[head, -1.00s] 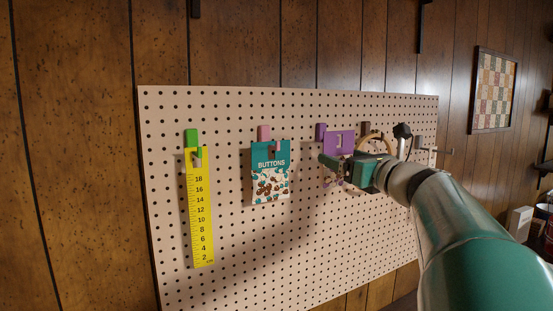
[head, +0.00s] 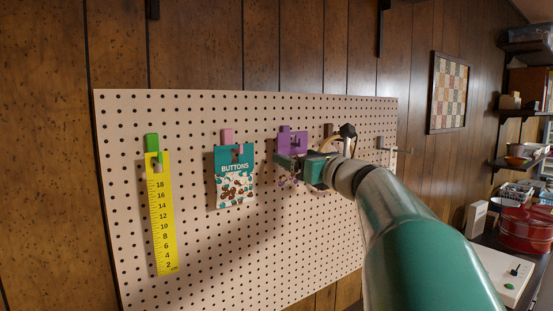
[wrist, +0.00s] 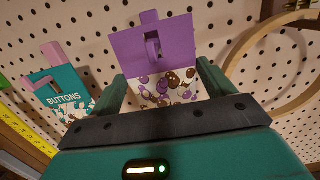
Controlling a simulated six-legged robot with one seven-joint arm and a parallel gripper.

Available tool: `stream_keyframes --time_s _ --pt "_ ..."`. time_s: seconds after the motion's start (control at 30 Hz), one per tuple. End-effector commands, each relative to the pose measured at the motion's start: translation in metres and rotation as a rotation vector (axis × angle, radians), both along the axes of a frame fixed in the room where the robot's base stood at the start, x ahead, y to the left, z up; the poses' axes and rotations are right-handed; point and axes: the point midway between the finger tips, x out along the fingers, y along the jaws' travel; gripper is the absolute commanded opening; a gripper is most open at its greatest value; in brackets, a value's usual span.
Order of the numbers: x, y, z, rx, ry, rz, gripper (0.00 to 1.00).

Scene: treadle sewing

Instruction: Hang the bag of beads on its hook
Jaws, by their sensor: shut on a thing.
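The bag of beads (wrist: 165,83) has a purple header and a clear lower part with purple, brown and white beads. In the head view, its header (head: 298,142) is at the purple hook (head: 284,130). In the wrist view, the purple hook (wrist: 152,45) shows at the header's slot, its prong apparently through it. I cannot tell how far the header sits on the prong. My gripper (wrist: 163,88) is shut on the bag, one green finger at each side of its lower part. In the head view, my gripper (head: 297,165) hides much of the bag.
On the pegboard (head: 300,250), a yellow ruler (head: 161,215) and a buttons bag (head: 234,180) hang to the left. A wooden hoop (wrist: 260,60) hangs close on the right. A shelf and a table with a red tin (head: 525,230) stand far right.

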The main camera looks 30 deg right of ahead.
Motion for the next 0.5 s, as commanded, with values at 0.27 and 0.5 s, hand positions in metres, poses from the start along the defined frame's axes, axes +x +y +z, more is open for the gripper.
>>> stream_keyframes --time_s 0.27,0.5 --pt "0.0000 0.0002 -0.0023 0.000 0.000 0.000 0.59" --pt "0.0001 0.0003 -0.0067 0.001 0.000 0.001 0.59"
